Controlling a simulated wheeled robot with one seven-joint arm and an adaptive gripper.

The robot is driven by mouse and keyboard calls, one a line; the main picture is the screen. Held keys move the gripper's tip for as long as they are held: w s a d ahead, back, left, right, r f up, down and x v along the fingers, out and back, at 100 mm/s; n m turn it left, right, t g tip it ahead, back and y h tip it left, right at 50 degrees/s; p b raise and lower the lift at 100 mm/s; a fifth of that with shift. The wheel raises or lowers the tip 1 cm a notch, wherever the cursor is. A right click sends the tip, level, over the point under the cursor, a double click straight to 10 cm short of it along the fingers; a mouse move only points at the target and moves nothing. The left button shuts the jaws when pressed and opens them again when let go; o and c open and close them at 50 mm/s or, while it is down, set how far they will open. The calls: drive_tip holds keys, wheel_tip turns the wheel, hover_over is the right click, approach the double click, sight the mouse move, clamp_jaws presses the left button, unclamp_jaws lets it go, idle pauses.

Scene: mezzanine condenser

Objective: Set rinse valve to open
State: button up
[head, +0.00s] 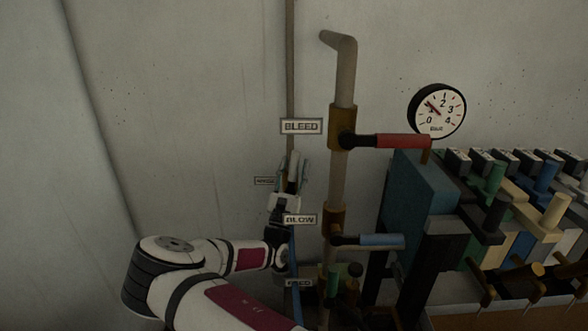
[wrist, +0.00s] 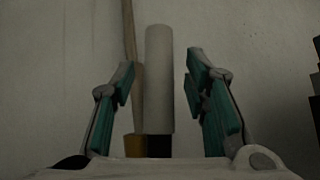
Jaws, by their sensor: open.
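A pale white valve handle (wrist: 158,80) stands upright in the middle of the wrist view, with a brass body (wrist: 134,146) and a dark stub at its lower end. My gripper (wrist: 161,85) is open, with one green-padded finger on each side of the handle and a visible gap to both. In the head view my gripper (head: 291,170) is at the thin wall pipe, with the pale handle (head: 293,160) showing between its fingers. A small label (head: 265,181) beside it is too small to read surely. The valve's body is hidden behind my gripper there.
A nearer pipe (head: 339,180) right of my gripper carries a red-handled valve (head: 402,141) by the BLEED label (head: 301,126) and a blue-handled valve (head: 368,240) by the BLOW label (head: 300,219). A gauge (head: 437,110) and a blue cabinet (head: 425,190) are further right. Bare wall lies left.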

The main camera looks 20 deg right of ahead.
drive_tip(key=v, duration=1.2)
drive_tip(key=shift+r, duration=0.1)
